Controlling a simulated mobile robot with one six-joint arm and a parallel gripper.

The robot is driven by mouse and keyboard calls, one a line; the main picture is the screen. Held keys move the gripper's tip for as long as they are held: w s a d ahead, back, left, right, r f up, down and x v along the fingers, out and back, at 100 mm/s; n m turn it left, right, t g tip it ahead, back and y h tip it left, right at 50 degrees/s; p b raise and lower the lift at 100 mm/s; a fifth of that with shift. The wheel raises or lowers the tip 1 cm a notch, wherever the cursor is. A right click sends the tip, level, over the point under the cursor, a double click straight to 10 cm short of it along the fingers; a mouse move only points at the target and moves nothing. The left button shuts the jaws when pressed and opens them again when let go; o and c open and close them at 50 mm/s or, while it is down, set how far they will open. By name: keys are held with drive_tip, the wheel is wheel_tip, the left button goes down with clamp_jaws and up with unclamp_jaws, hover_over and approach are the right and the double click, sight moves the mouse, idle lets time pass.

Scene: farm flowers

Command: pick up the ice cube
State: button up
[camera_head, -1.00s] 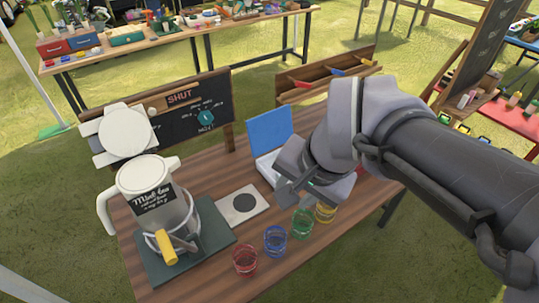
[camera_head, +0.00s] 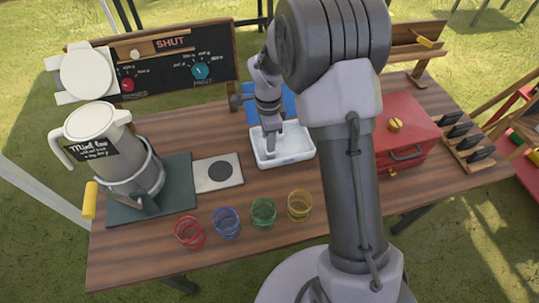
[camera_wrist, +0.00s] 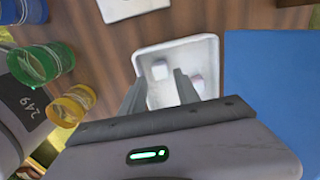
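Small pale ice cubes lie in a white open box. In the wrist view one ice cube (camera_wrist: 160,69) shows in the gap between my fingertips, and another cube (camera_wrist: 197,83) is just right of the right finger. The white box (camera_wrist: 207,44) also shows in the head view (camera_head: 301,157), in the middle of the table with its blue lid (camera_wrist: 270,90) raised behind it. My gripper (camera_wrist: 160,77) is open and empty, pointing down over the box; in the head view it (camera_head: 270,148) covers part of the inside. I cannot tell its exact height above the cubes.
Red, blue, green (camera_head: 263,213) and yellow (camera_head: 299,205) glasses line the front. A red case (camera_head: 405,130) stands right, partly behind my arm.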

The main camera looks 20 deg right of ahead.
drive_tip(key=f+b, duration=0.1)
drive_tip(key=f, duration=0.1)
drive_tip(key=f+b, duration=0.1)
drive_tip(key=f, duration=0.3)
drive_tip(key=shift+d+f+b, duration=0.15)
drive_tip(key=shift+d+b, duration=0.1)
drive_tip(key=shift+b, duration=0.15)
drive_tip(key=shift+c, duration=1.1)
clamp_jaws()
drive_tip(key=shift+r, duration=0.2)
wheel_tip(320, 180, up, 10)
drive_tip(key=p, duration=0.4)
drive_tip(key=shift+f, duration=0.1)
